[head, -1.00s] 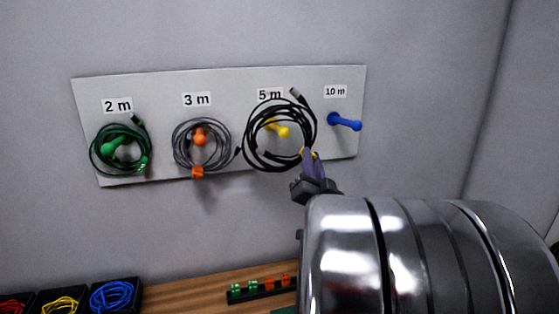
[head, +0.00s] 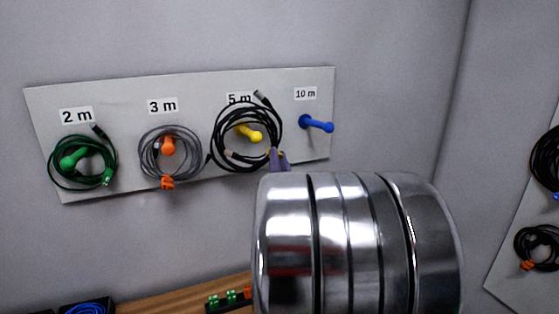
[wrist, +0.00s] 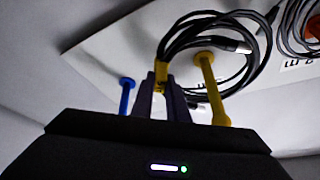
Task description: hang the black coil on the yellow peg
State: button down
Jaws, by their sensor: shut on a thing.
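The black coil (head: 218,150) hangs in front of the board at the 5 m label, its loop around the yellow peg (head: 254,135) as seen in the head view. The peg's knob shows inside the loop; I cannot tell for sure how far the peg passes through. My gripper (head: 280,158) is shut on the coil's lower right edge, largely hidden behind my arm. In the wrist view my gripper (wrist: 160,92) pinches the black coil (wrist: 185,42) at a yellow tie. The yellow peg (wrist: 212,88) stands just right of the fingers there.
A blue peg (head: 316,124) is bare, right of the coil. A grey coil (head: 190,142) hangs on the orange peg (head: 168,146), and a green coil (head: 108,150) on the green peg (head: 72,160). A second board (head: 510,268) with black coils is at right. A wooden bench (head: 150,297) lies below.

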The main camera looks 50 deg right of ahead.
jog(key=shift+w+d+f, duration=0.1)
jog(key=shift+w+d, duration=0.2)
jog(key=shift+w, duration=0.25)
jog(key=shift+w+d+f, duration=0.1)
jog(key=shift+w+f, duration=0.05)
jog(key=shift+f, duration=1.4)
jog(key=shift+f, duration=0.15)
jog(key=c, duration=1.6)
grip_release()
jog(key=shift+c, duration=0.2)
jog(key=v, duration=0.7)
